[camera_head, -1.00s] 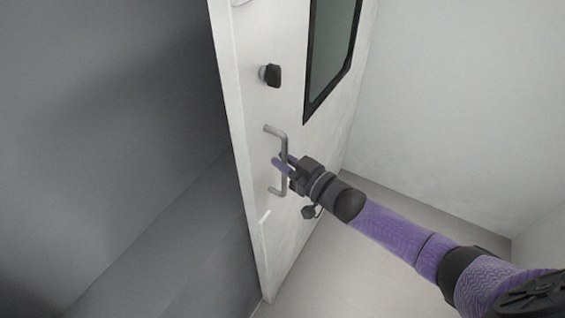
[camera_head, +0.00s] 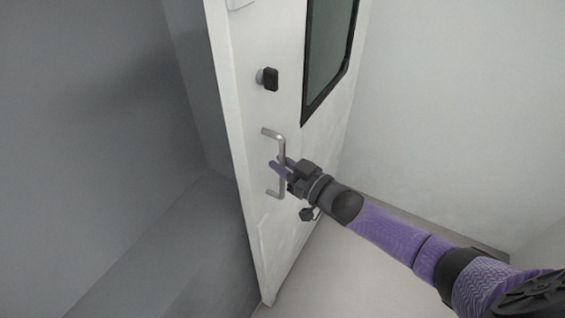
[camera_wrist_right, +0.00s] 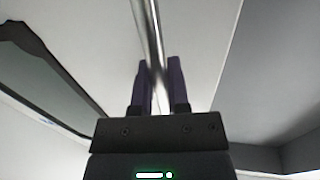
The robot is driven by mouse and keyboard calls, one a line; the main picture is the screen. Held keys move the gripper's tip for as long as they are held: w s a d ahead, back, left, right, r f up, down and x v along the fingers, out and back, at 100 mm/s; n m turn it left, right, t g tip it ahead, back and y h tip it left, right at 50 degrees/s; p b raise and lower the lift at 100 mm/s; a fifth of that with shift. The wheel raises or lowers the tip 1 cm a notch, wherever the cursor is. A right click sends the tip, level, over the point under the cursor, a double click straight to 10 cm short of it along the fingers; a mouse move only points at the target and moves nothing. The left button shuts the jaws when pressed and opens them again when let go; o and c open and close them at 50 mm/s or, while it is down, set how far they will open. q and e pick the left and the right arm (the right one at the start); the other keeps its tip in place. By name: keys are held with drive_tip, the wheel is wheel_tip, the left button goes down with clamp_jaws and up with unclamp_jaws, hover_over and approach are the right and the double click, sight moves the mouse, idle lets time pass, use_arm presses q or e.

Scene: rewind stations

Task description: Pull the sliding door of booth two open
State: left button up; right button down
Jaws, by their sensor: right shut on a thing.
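The white door (camera_head: 245,175) stands upright in the middle of the head view, with a dark-framed window (camera_head: 330,60). A grey metal bar handle (camera_head: 274,134) is fixed upright on its face below a dark knob-like lock (camera_head: 268,79). My right gripper (camera_head: 279,167) is shut on the handle, its purple fingers on both sides of the bar at about mid-height. In the right wrist view the handle (camera_wrist_right: 151,35) runs down between the two purple fingers (camera_wrist_right: 158,85). My left gripper is in neither view.
A grey wall (camera_head: 80,120) and a grey recess lie left of the door's edge. A white wall (camera_head: 450,110) stands at the right. The pale floor (camera_head: 360,275) right of the door looks clear. No booth number is visible.

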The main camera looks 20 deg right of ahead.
drive_tip(key=c, duration=0.6)
unclamp_jaws()
drive_tip(key=shift+s, duration=0.1)
drive_tip(key=p+v, duration=0.1)
drive_tip(key=v, duration=0.8)
drive_tip(key=shift+s+d, duration=0.15)
drive_tip(key=shift+s, duration=0.25)
